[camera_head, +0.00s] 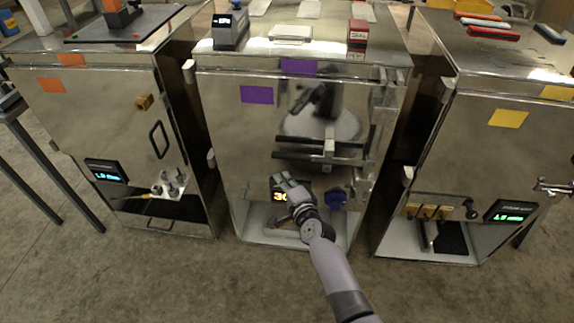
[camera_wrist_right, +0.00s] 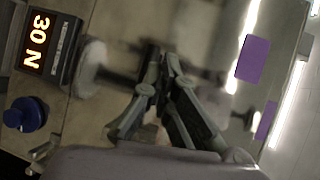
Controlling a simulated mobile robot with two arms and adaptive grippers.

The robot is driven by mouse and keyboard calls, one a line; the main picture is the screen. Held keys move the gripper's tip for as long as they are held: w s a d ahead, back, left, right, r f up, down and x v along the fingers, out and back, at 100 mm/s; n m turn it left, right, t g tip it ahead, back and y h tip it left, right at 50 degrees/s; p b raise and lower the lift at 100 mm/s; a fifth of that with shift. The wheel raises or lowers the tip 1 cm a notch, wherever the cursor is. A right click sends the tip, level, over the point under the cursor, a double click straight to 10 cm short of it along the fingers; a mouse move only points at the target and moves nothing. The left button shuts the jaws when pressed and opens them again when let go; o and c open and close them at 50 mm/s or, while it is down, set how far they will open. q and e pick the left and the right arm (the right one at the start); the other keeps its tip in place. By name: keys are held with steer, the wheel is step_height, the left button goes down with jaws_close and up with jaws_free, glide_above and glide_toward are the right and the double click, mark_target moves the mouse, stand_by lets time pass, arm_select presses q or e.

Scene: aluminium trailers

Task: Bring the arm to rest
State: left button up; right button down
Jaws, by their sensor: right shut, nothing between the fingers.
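My right arm comes in from the bottom of the head view. My right gripper (camera_head: 284,182) is in front of the middle metal trailer (camera_head: 222,130), near its lit display, and partly covers that display. In the right wrist view, the fingers of my right gripper (camera_wrist_right: 160,72) are together with nothing between them. The display reading 30 N (camera_wrist_right: 47,45) and a blue knob (camera_wrist_right: 25,114) lie to the left of the fingers there. Whether the fingertips touch the panel I cannot tell. My left gripper is not in view.
A left trailer (camera_head: 110,110) and a right trailer (camera_head: 500,140) flank the middle one, with narrow gaps between. Horizontal bars (camera_head: 320,157) stick out above my gripper. The blue knob (camera_head: 338,197) is right of it. The floor (camera_head: 200,285) in front is clear.

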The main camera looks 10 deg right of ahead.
steer(key=s+d+f+n+g+h+p, duration=0.15)
steer(key=s+f+n+g, duration=0.3)
steer(key=s+f, duration=0.9)
steer(key=s+d+f+n+g, duration=0.3)
steer(key=s+f+n, duration=0.2)
steer(key=s+f, duration=0.9)
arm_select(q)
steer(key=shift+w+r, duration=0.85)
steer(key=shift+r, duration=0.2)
arm_select(e)
steer(key=s+d+f+n+g, duration=0.2)
steer(key=s+d+f, duration=0.1)
steer(key=s, duration=0.7)
steer(key=s+d+f+n+g+h, duration=0.1)
steer(key=s+d+f+n+g, duration=0.1)
steer(key=s, duration=0.8)
steer(key=s+d+f+n+g+h, duration=0.1)
steer(key=s+d+f+n+g, duration=0.2)
steer(key=s+d+f, duration=0.3)
steer(key=s+f+n, duration=0.1)
steer(key=s+f, duration=0.1)
steer(key=s, duration=0.2)
